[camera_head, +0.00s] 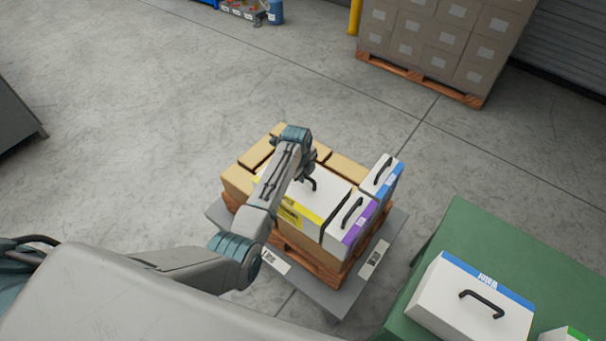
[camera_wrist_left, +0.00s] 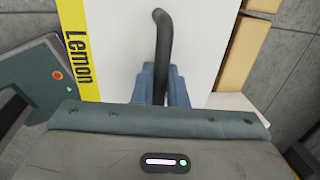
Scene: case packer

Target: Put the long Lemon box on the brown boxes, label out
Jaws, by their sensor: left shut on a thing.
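The long Lemon box (camera_head: 325,197) is white with a yellow label band and a black handle on top. It sits on the brown boxes (camera_head: 237,182) on the pallet, its yellow band toward the near side. It also shows in the left wrist view, with the word Lemon on the yellow band (camera_wrist_left: 78,55). My left gripper (camera_head: 308,180) is at the box's black handle (camera_wrist_left: 164,45), its blue-grey fingers shut on it. The arm hides part of the box's left side. My right gripper is not in view.
A purple-banded white box (camera_head: 346,222) stands right beside the Lemon box, and a blue-banded box (camera_head: 382,178) stands behind that. A green table (camera_head: 455,240) at right holds another blue-banded box (camera_head: 470,300).

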